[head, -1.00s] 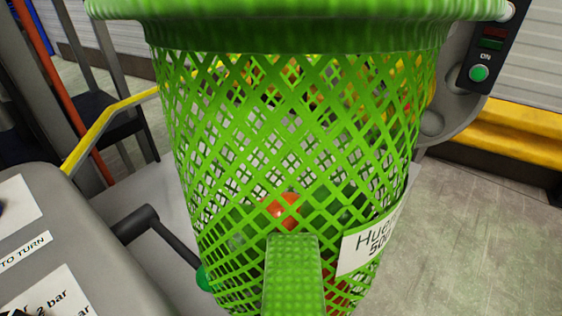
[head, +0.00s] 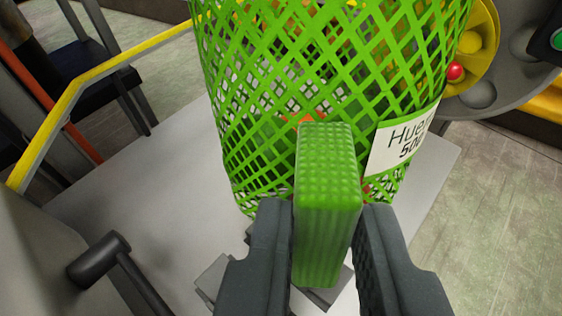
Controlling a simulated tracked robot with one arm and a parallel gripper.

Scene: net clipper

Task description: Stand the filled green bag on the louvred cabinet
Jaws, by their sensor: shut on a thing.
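The green bag (head: 250,110) is a wide green mesh with a white label (head: 400,140) at its lower right. Red, orange and pale contents show through the mesh; its top is cut off by the picture's upper edge. A ribbed green grip block (head: 326,195) stands out from its near side. My gripper (head: 326,225) has its two dark fingers on either side of this block, shut on it. The bag looks upright, over a light grey surface; I cannot tell if its bottom touches it. I cannot make out the louvred cabinet.
A light grey machine deck (head: 150,185) lies under and left of the bag. A black handle (head: 100,258) is at lower left and a yellow rail (head: 110,65) behind it. Bare floor (head: 500,200) lies at right.

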